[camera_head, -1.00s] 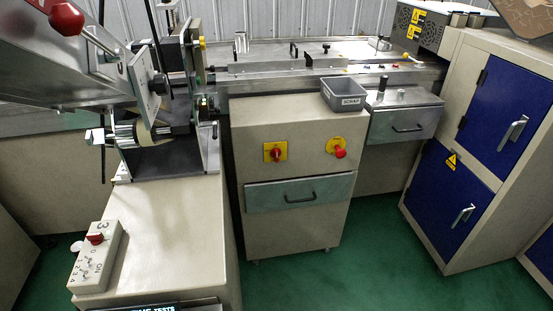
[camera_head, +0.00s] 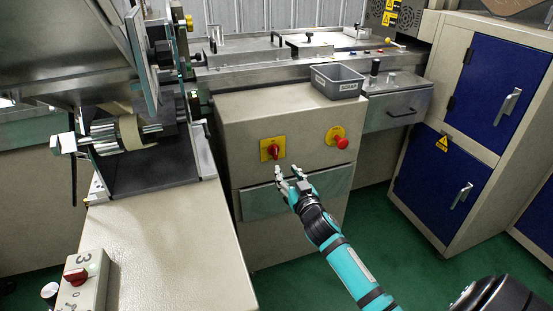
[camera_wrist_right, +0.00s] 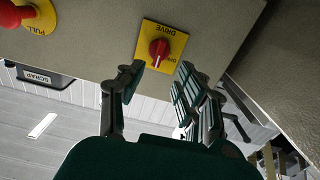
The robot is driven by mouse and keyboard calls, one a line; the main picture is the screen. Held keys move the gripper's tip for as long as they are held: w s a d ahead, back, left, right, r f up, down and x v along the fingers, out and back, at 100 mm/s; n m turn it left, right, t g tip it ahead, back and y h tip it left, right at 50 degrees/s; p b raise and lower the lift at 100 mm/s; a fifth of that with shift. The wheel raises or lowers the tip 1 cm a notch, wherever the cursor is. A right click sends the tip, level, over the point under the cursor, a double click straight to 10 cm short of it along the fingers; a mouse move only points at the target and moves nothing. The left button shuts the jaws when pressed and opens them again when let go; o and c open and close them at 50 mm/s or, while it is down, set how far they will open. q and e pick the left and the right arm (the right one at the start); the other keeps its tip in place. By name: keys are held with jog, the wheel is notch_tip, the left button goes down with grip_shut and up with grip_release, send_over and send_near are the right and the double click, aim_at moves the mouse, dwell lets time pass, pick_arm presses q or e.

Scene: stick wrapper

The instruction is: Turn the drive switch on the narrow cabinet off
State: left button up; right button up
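The drive switch (camera_head: 272,149) is a red knob on a yellow plate, on the front of the narrow beige cabinet (camera_head: 235,125). In the right wrist view, the switch (camera_wrist_right: 160,50) appears upside down with the word DRIVE on its plate. My right gripper (camera_head: 288,172) is in front of the cabinet, just below and slightly right of the switch. In the right wrist view, the right gripper (camera_wrist_right: 156,80) has its fingers apart, with nothing between them, short of the knob. My left gripper is not in view.
A red button on a yellow plate (camera_head: 337,138) is right of the switch. A drawer (camera_head: 255,203) is behind my right gripper. A grey SCRAP bin (camera_head: 337,81) stands above. A control box with a red knob (camera_head: 80,280) is at lower left. Blue-doored cabinets (camera_head: 505,80) stand right.

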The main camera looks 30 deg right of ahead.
aim_at(277, 155)
jog(key=b+x, duration=0.1)
jog(key=x, duration=0.7)
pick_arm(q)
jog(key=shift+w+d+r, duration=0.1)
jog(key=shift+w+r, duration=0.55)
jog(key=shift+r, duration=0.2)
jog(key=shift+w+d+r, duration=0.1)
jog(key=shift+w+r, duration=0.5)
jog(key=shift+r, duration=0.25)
pick_arm(e)
jog(key=shift+w+d, duration=0.1)
jog(key=shift+w, duration=0.35)
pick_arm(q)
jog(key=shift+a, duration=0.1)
pick_arm(e)
grip_shut()
